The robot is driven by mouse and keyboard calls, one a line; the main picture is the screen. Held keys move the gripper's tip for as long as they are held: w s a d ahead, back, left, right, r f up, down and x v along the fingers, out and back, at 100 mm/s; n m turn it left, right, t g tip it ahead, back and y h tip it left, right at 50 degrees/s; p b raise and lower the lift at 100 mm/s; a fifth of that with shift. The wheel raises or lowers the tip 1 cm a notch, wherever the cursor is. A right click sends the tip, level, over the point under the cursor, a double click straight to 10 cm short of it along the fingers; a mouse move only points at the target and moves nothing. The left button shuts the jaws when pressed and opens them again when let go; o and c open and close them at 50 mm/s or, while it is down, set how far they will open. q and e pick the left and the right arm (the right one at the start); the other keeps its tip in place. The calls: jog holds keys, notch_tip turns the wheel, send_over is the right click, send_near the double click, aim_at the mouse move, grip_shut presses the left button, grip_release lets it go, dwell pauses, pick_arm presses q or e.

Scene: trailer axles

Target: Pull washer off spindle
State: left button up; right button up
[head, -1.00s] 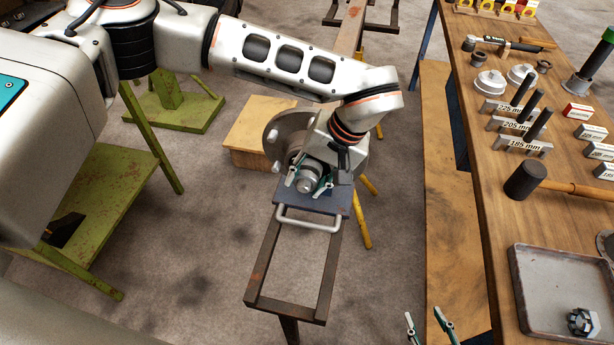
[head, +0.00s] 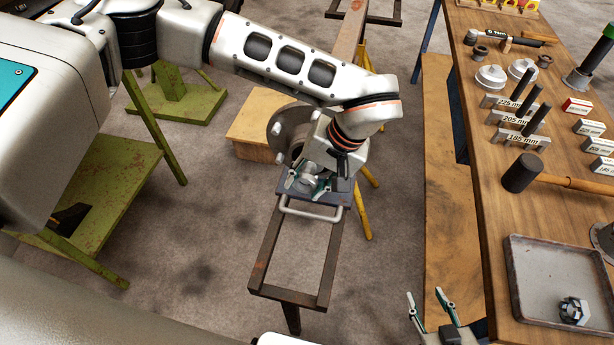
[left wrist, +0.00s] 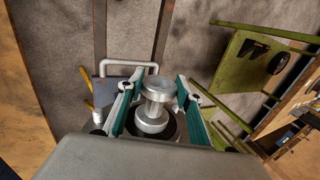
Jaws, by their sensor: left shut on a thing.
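The spindle (left wrist: 152,106) is a short silver stub between the fingers of my left gripper (left wrist: 160,84) in the left wrist view. A bright round rim, which looks like the washer (left wrist: 158,88), sits at its outer end. In the head view my left gripper (head: 308,184) is shut on it at the near end of the axle, and the fingers hide most of the washer. I cannot tell whether the washer is still seated on the spindle. My right gripper (head: 432,303) is open and empty at the bottom of the head view.
A grey tray (head: 520,290) on the wooden workbench (head: 490,200) at right holds a castle nut (head: 574,311). A green stand (head: 95,180) is at left.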

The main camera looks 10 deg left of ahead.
pick_arm(q)
jog(key=shift+s+p, duration=0.5)
jog(key=shift+s, duration=0.85)
pick_arm(e)
jog(key=shift+w+r, duration=0.2)
jog(key=shift+r, duration=0.3)
jog(key=shift+w+r, duration=0.2)
jog(key=shift+r, duration=0.3)
